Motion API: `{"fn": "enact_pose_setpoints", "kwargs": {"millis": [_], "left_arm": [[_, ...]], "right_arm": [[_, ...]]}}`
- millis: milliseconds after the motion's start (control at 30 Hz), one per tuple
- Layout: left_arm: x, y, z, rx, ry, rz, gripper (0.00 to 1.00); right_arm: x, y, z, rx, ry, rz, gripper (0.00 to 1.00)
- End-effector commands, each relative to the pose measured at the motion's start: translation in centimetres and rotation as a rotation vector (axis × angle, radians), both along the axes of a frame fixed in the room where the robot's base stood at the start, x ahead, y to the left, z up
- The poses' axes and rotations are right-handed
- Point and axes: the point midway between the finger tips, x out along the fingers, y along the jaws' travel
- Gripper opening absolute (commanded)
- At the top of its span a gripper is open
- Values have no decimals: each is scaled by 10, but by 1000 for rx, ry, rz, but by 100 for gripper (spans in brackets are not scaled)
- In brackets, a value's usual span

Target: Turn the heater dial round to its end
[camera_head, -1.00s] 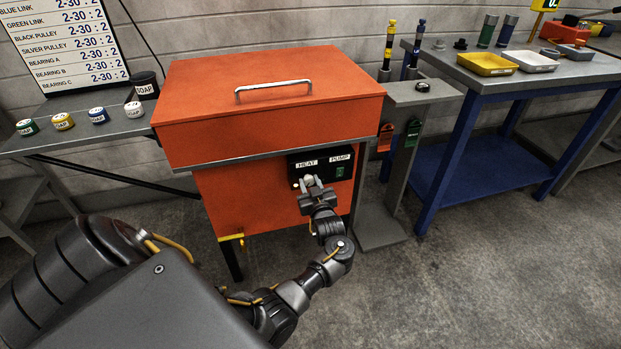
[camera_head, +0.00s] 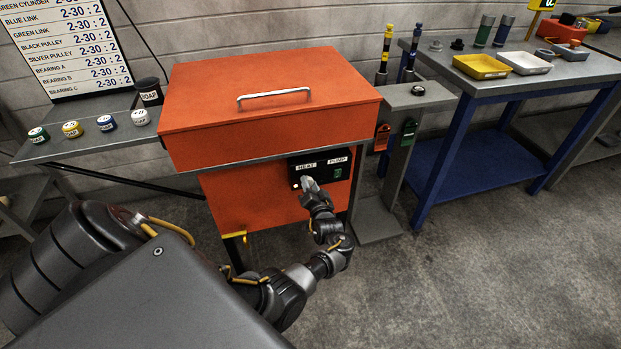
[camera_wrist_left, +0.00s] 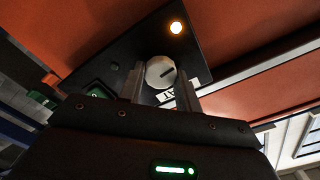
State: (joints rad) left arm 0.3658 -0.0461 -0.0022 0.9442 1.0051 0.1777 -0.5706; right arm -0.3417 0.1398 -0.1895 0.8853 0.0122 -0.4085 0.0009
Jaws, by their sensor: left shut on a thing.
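The heater dial is a pale round knob with a dark pointer line, in the left wrist view (camera_wrist_left: 160,73). It sits on the black control panel (camera_head: 342,169) under the HEAT label (camera_head: 307,166) of the orange washer (camera_head: 262,207). My left gripper (camera_head: 308,183) reaches the panel, and in the left wrist view (camera_wrist_left: 161,84) its fingers stand on both sides of the dial, shut on it. In the head view the gripper hides most of the dial. An amber lamp (camera_wrist_left: 176,27) is lit on the panel. My right gripper is not in view.
The washer's lid (camera_head: 270,92) with a metal handle is closed. A grey post stand (camera_head: 405,110) is right of the washer, then a blue workbench (camera_head: 480,110) with trays. A shelf (camera_head: 75,148) with soap tins is on the left. Floor at the right is clear.

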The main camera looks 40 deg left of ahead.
Motion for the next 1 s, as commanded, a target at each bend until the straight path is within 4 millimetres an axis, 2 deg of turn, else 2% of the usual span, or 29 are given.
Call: {"fn": "enact_pose_setpoints", "kwargs": {"millis": [333,867,900,1000], "left_arm": [[-2,2,-1,73,110,6,11],[-2,3,-2,85,126,7,11],[-2,3,-2,85,126,8,38],[-2,2,-1,84,124,6,51]], "right_arm": [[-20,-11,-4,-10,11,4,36],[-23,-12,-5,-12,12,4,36],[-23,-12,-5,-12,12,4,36],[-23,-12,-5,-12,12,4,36]]}}
